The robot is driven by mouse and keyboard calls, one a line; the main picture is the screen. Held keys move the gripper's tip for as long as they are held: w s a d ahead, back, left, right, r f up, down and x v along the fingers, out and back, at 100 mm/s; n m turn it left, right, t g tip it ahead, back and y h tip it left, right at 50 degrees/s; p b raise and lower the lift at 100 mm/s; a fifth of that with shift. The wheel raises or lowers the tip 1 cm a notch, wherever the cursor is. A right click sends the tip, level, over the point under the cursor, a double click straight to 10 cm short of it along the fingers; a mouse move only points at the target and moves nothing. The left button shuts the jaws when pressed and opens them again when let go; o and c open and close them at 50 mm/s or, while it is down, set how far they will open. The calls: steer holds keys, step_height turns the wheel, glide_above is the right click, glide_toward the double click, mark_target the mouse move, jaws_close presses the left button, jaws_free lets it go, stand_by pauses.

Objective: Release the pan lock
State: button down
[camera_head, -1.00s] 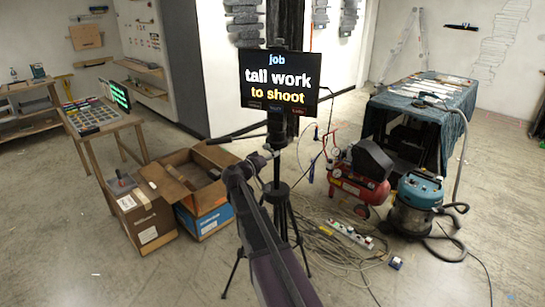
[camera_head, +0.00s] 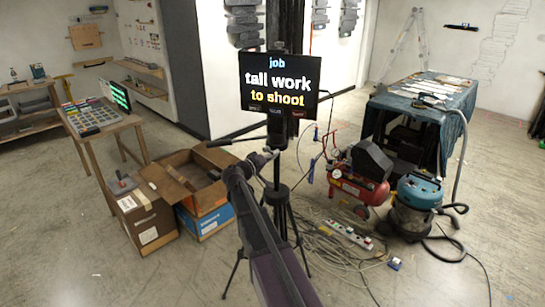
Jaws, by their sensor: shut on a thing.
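A black tripod (camera_head: 281,205) stands in the middle of the view with a dark screen (camera_head: 279,83) on top, reading "job tall work to shoot". A thin dark handle (camera_head: 228,136) sticks out to the left from the tripod head (camera_head: 277,132). My arm reaches up from the bottom edge to just below the head. My gripper (camera_head: 266,157) is shut at the tripod's left side, on what looks like the pan lock. The lock itself is small and mostly hidden by my gripper, so its position cannot be told.
Open cardboard boxes (camera_head: 147,213) stand to the left, before a small table (camera_head: 104,128). A red compressor (camera_head: 358,187), a vacuum (camera_head: 418,205), a power strip (camera_head: 349,235) and loose cables lie to the right. A cloth-covered table (camera_head: 455,125) stands behind them. The front-left floor is clear.

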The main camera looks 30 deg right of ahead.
steer(key=shift+w+r, duration=0.1)
steer(key=shift+r, duration=0.05)
steer(key=c, duration=0.5)
jaws_free()
steer(key=shift+c, duration=0.2)
steer(key=v, duration=1.2)
